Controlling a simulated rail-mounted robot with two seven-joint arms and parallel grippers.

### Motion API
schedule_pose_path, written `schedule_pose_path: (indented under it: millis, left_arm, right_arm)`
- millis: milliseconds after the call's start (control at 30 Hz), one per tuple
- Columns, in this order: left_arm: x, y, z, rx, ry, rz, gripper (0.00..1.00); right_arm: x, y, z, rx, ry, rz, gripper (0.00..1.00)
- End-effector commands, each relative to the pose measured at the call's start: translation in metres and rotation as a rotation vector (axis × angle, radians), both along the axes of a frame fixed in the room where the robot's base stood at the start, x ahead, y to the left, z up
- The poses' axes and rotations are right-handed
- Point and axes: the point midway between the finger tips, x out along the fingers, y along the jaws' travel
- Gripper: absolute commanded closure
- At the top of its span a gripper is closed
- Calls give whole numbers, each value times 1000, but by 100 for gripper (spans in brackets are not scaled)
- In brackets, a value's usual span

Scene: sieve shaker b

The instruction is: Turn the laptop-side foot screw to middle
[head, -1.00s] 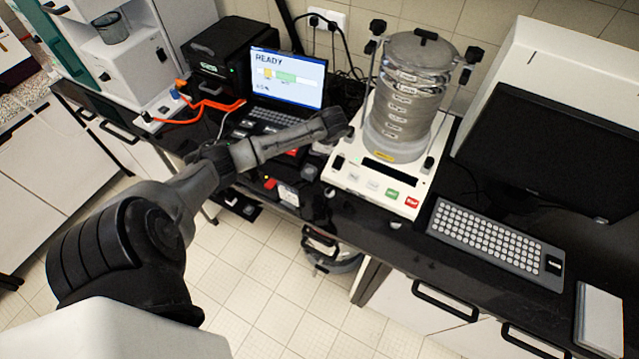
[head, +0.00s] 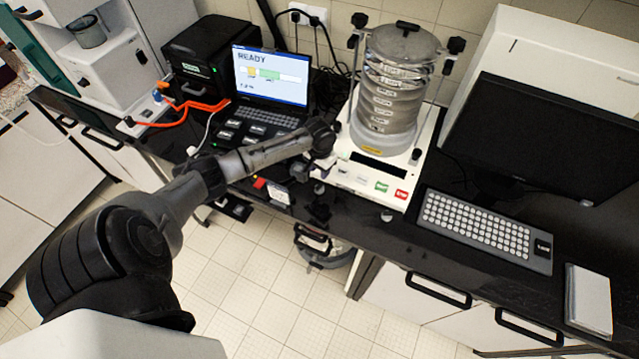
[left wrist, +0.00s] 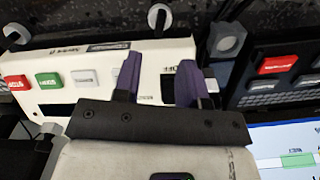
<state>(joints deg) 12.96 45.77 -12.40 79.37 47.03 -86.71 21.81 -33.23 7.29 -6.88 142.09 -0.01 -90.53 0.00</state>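The sieve shaker (head: 345,178) stands on the black bench with its sieve stack (head: 390,95) upright. Its front panel (left wrist: 110,60) fills the left wrist view's left half. In the head view my left wrist (head: 320,138) hides this corner. My right gripper is out of view.
The laptop (head: 270,77) showing READY stands left of the shaker. A black panel with a red button (left wrist: 278,64) is close right of the fingers in the wrist view. A keyboard (head: 483,228) and monitor (head: 550,140) stand right. An orange cable (head: 190,106) lies at left.

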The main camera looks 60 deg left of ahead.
Motion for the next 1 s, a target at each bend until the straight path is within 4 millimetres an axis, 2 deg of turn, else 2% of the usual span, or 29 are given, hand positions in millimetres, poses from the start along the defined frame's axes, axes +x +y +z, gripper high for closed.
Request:
schedule_pose_path:
  millis: [200, 500, 700, 1000]
  left_arm:
    - [0, 0, -41, -1, 2, 0, 62]
    - [0, 0, -78, 0, 1, -1, 62]
    - [0, 0, -87, 1, 0, -2, 62]
    - [0, 0, -88, 1, -1, -3, 62]
  right_arm:
    - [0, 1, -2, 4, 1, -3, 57]
    - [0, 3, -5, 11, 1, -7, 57]
    - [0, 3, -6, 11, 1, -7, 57]
    - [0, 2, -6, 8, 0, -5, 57]
